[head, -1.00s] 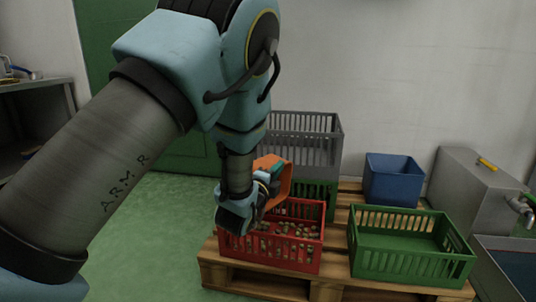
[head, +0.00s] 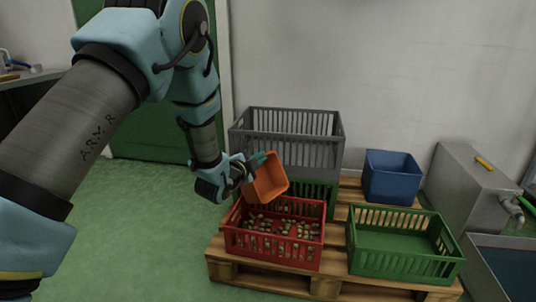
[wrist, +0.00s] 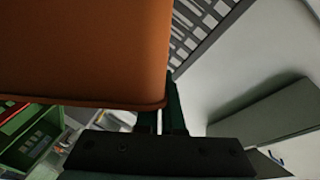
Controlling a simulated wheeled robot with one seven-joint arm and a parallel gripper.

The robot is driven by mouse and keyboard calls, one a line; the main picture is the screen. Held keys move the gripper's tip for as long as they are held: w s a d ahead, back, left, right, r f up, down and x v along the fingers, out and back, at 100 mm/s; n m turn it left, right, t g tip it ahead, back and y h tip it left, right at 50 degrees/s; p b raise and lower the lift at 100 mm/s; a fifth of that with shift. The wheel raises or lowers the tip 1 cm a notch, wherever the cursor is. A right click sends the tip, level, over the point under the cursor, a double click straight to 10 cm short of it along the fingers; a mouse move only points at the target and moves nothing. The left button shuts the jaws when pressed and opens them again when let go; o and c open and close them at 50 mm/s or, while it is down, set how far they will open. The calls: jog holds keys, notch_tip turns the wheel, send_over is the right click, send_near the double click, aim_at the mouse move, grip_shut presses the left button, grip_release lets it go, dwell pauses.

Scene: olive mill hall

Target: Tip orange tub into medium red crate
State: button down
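The orange tub (head: 268,181) is tilted in the air above the back left of the medium red crate (head: 262,244). My gripper (head: 258,160) is shut on the tub's upper left edge. In the wrist view the orange tub (wrist: 85,50) fills the upper left, with the dark fingers of my gripper (wrist: 162,112) at its lower right edge. The red crate stands upright on the pallet and holds many small olives (head: 280,226), scattered over its floor. A strip of red at the wrist view's left edge cannot be told for certain.
A grey crate (head: 290,150) is stacked on a green crate (head: 318,193) behind the red one. An open green crate (head: 400,262) stands to the right, with a blue bin (head: 390,178) behind it. All are on a wooden pallet (head: 275,281). A steel tank (head: 465,190) stands at the right.

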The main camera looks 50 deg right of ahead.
jog(key=w+n+p, duration=0.1)
jog(key=w+f+n+g+p, duration=0.1)
jog(key=w, duration=0.1)
jog(key=w+n+p, duration=0.1)
jog(key=n, duration=0.1)
jog(key=shift+w+a+f+g+y, duration=0.15)
jog(key=shift+w+f+g+y, duration=0.1)
jog(key=shift+w+g+y, duration=0.1)
jog(key=f+n+p, duration=0.1)
jog(key=w+f+n+g+p, duration=0.1)
jog(key=n, duration=0.1)
jog(key=f+n+g+p, duration=0.1)
jog(key=n, duration=0.1)
jog(key=shift+w+f+g, duration=0.2)
jog(key=shift+w+g, duration=0.05)
jog(key=shift+w, duration=0.15)
jog(key=shift+r+p, duration=0.7)
jog(key=shift+r, duration=0.25)
